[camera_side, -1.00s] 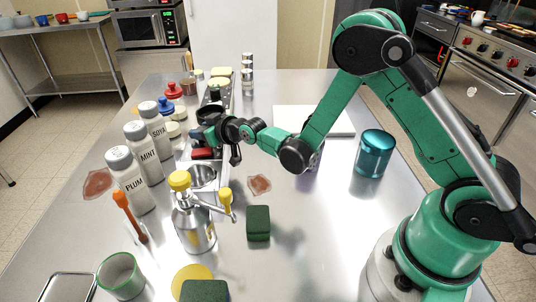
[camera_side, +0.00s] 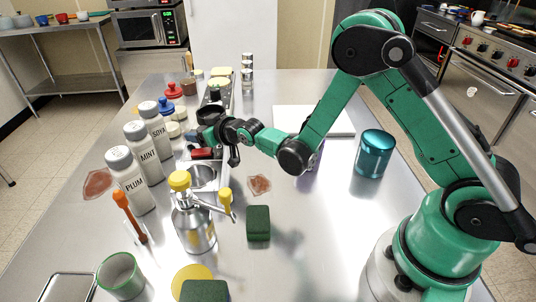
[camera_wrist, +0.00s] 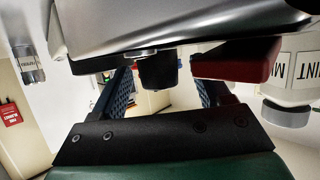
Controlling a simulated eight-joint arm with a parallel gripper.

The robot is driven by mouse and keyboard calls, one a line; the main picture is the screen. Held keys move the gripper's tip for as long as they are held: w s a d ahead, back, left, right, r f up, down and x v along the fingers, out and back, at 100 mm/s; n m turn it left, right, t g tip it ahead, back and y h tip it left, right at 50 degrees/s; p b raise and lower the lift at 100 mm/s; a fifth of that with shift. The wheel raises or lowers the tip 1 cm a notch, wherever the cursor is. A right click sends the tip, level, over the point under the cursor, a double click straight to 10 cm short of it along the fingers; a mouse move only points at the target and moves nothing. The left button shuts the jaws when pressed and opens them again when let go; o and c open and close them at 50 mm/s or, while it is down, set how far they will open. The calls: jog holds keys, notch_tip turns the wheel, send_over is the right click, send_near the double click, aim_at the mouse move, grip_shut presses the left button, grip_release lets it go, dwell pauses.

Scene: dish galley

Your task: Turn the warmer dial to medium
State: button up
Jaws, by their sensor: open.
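The warmer is the long steel unit (camera_side: 224,184) with round wells along the middle of the table; its steel underside or front (camera_wrist: 150,22) fills the top of the wrist view. A black knob, apparently the dial (camera_wrist: 158,72), sticks out from it between my fingers. My gripper (camera_wrist: 165,88) is open, one finger on each side of the knob, with gaps visible. In the side view my gripper (camera_side: 218,143) is at the warmer's side and hides the dial. The dial's setting marks cannot be seen.
A red block-like part (camera_wrist: 237,62) sits close to the right finger; it also shows in the side view (camera_side: 202,153). MINT (camera_side: 143,153), PLUM (camera_side: 130,182) and SOYA (camera_side: 155,130) shakers stand behind the warmer. A yellow-topped steel dispenser (camera_side: 193,222) and green sponge (camera_side: 258,223) are nearer.

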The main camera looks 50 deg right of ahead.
jog(key=shift+s, duration=0.1)
jog(key=shift+v, duration=2.75)
jog(key=shift+r, duration=0.15)
